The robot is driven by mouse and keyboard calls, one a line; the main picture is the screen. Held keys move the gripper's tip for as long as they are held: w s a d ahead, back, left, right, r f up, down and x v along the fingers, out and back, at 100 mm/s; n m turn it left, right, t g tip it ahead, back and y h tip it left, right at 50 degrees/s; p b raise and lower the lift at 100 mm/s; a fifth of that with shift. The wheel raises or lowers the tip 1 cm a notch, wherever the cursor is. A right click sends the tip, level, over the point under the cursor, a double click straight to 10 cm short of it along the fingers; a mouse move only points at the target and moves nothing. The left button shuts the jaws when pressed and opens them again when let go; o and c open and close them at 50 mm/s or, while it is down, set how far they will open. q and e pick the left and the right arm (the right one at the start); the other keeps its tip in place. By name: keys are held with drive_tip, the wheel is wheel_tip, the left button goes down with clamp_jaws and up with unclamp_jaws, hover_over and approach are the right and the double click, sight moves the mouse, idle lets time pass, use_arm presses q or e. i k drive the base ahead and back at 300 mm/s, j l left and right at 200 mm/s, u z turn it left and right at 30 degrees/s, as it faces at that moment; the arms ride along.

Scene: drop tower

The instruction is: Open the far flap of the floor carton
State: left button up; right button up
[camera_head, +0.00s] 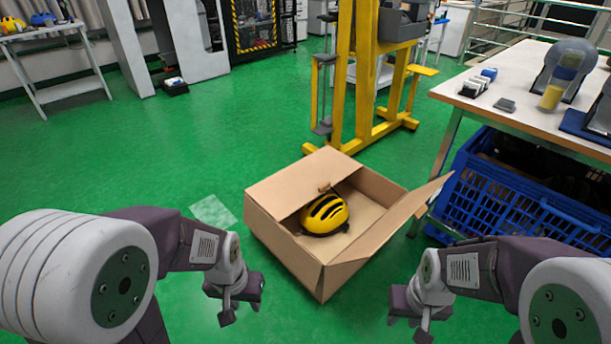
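The open-topped brown floor carton (290,258) stands in the middle of the floor. Its far flap (302,182) lies flat over the back left part of the opening, with a small tab or notch at its inner edge. Another flap (420,205) leans outward on the right. A yellow helmet with black stripes (325,212) sits inside, partly under the far flap's edge. My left gripper (236,296) hangs left of the carton's near side, apart from it. My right gripper (418,308) hangs to the right of its near corner, also apart. The finger gap of both is unclear.
A yellow-framed tower (343,95) stands behind the carton. A white-topped workbench (530,112) is at the right, with a blue crate (505,205) beneath it, close to the outward flap. Green floor (130,150) is clear on the left.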

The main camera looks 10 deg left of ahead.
sight(281, 193)
drive_tip(key=i+j, duration=0.2)
drive_tip(key=j, duration=0.15)
drive_tip(key=i+j+z, duration=0.1)
drive_tip(key=j, duration=0.25)
drive_tip(key=i+j, duration=0.45)
drive_tip(key=j, duration=0.25)
drive_tip(key=i+j+z, duration=0.1)
drive_tip(key=j, duration=0.25)
drive_tip(key=i+j, duration=0.2)
drive_tip(key=j, duration=0.2)
drive_tip(key=i+j+z, duration=0.1)
drive_tip(key=i+j, duration=0.15)
drive_tip(key=i, duration=0.15)
